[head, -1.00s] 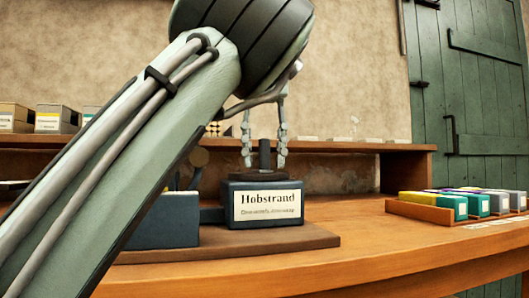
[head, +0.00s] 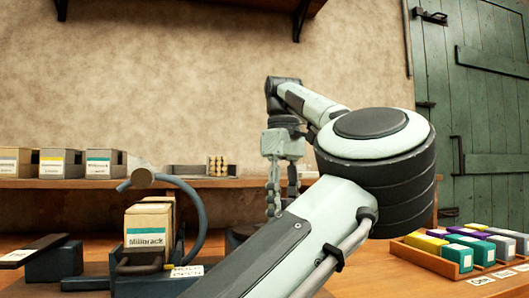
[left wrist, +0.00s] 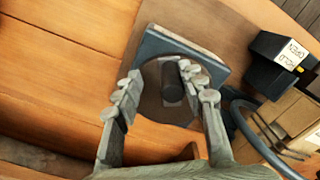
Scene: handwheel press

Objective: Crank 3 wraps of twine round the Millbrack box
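The cream Millbrack box (head: 148,231) stands in a dark cradle with a curved arm (head: 205,215) at the left of the head view. Its side shows at the right edge of the left wrist view (left wrist: 292,122), with thin dark lines near it that may be twine. My left gripper (head: 281,208) is right of the box. In the left wrist view it (left wrist: 163,92) is open, its fingers either side of a dark upright knob (left wrist: 172,82) on a round plate above a blue-grey block (left wrist: 205,52). I cannot tell whether they touch the knob. My right gripper is out of view.
A black block labelled OPEN and HOLD (left wrist: 280,62) sits beside the cradle. Several cartons (head: 55,163) line the back shelf. A wooden tray (head: 425,262) of coloured boxes stands at the right. My arm hides the middle of the bench.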

